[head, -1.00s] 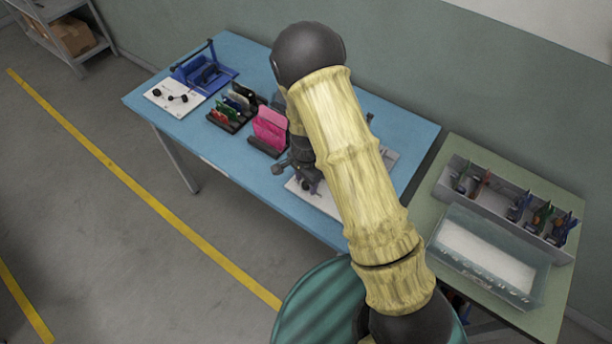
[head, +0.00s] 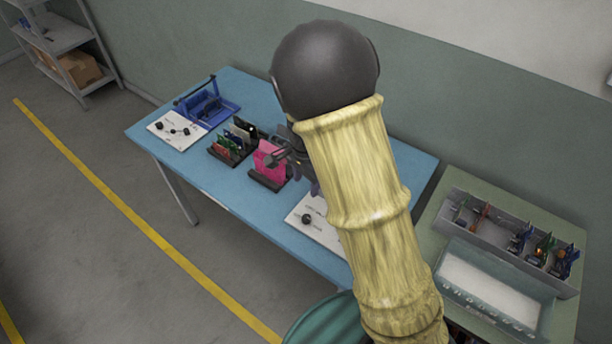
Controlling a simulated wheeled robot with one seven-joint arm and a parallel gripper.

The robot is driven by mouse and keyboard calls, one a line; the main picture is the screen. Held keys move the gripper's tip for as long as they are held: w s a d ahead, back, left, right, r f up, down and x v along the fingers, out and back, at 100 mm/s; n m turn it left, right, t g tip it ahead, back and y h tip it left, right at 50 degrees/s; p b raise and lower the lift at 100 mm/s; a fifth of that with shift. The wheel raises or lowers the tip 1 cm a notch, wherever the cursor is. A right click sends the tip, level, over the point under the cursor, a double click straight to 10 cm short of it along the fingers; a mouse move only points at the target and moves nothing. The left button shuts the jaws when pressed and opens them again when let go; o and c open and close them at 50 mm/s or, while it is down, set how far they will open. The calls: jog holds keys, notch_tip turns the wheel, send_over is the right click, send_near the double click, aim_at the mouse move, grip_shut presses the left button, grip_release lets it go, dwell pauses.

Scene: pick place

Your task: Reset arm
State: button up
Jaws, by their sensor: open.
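My arm crosses the middle of the head view, its round dark joint high above the blue table (head: 215,185). My gripper (head: 279,158) is partly hidden behind the arm. Its dark fingers show beside the upright pink item (head: 265,163) in its black stand, and I cannot tell whether they touch it. The gripper is open, and nothing shows held in it. A white printed board (head: 305,226) with a dark round knob on it lies on the table to the front, partly covered by the arm.
A rack of coloured items (head: 232,148), a white board with dark parts (head: 176,130) and a blue tray (head: 209,108) stand at the left. At right, a green table (head: 432,212) bears a grey divided bin (head: 490,230) and a clear tub (head: 490,283). Grey shelves (head: 75,55) stand far left.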

jog(key=shift+r, duration=0.65)
jog(key=s+d+r+n+t, duration=0.1)
jog(key=s+d+r+n, duration=0.2)
jog(key=s+d+n, duration=0.2)
jog(key=s+d+r+n+t+p, duration=0.1)
jog(key=s+d+r+n, duration=0.3)
jog(key=s+d, duration=0.4)
jog(key=shift+d+r+n+t, duration=0.15)
jog(key=shift+r+n+t, duration=0.15)
jog(key=shift+n, duration=0.4)
